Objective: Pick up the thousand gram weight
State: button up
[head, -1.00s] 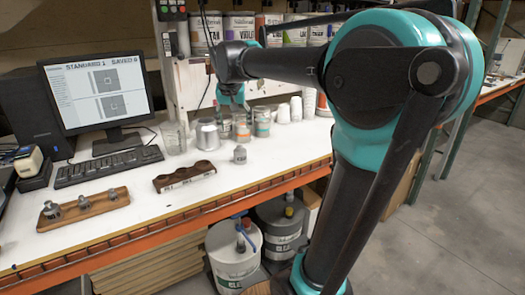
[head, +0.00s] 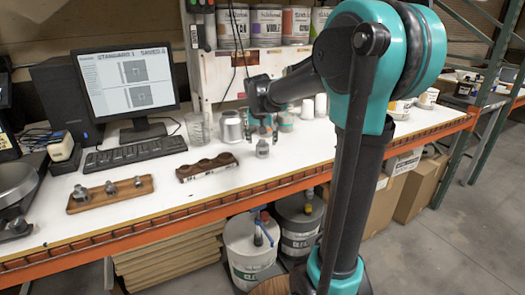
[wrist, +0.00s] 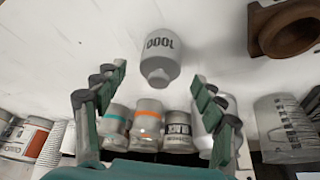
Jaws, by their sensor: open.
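The thousand gram weight (head: 262,148) is a small grey metal cylinder with a knob, standing upright on the white bench right of the dark wooden block. In the wrist view the weight (wrist: 160,52) shows its "1000" marking upside down, ahead of and between the fingers. My gripper (head: 262,131) is just above the weight in the head view. In the wrist view my gripper (wrist: 158,80) is open, with one finger on each side and nothing held. I cannot tell whether a finger touches the weight.
The dark wooden block with round holes (head: 207,167) is close left of the weight. A glass beaker (head: 198,130) and a silver cup (head: 231,128) stand behind. Several small cans (wrist: 147,122) sit near the fingers. A wooden tray with smaller weights (head: 108,197) is further left.

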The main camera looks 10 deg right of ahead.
aim_at(262, 145)
jog(key=x, duration=0.4)
jog(key=shift+f, duration=0.2)
grip_shut()
dwell(0.3)
